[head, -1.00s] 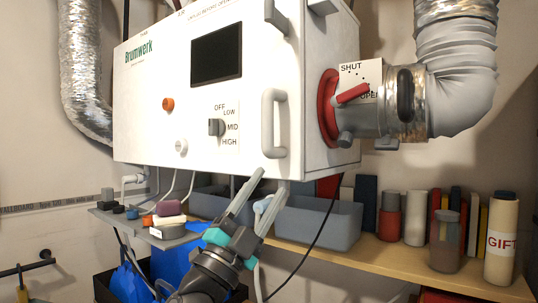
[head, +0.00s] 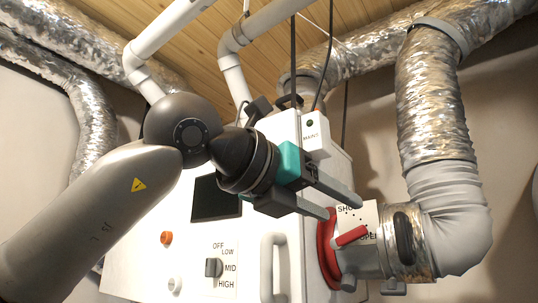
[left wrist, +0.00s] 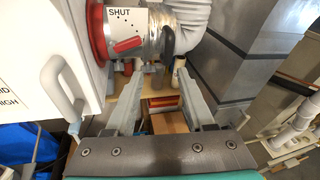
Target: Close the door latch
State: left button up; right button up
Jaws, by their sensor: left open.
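The white furnace cabinet (head: 120,262) has a pale grey vertical handle (head: 268,268) on its front panel; the handle also shows in the left wrist view (left wrist: 62,90). No part is clearly identifiable as the door latch. A dark grey piece (head: 258,108) near the cabinet's top front edge is partly behind my arm and may be latch hardware. My left gripper (head: 341,206) is open and empty, raised in front of the cabinet's upper right, with its fingers pointing right and down. In the left wrist view its fingers (left wrist: 158,66) are apart with nothing between them. My right gripper is not in view.
A red lever (head: 351,236) with a SHUT/OPEN plate sits on the duct collar at the cabinet's right side. A silver and grey duct (head: 435,130) rises beside it. White pipes (head: 232,75) and foil ducts run overhead under the wooden ceiling (head: 225,30).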

pick_arm(q)
jog(key=s+a+r+n+t+y, duration=0.45)
jog(key=a+r+t+y, duration=0.3)
jog(key=a+r, duration=0.4)
jog(key=shift+n+y, duration=0.35)
jog(key=shift+n, duration=0.1)
jog(key=p+x, duration=0.5)
jog(key=x, duration=1)
jog(key=shift+w+d+f+p, duration=0.1)
jog(key=shift+d+f+p, duration=0.1)
jog(key=shift+p, duration=0.1)
grip_shut()
jog(key=shift+a+r, duration=0.1)
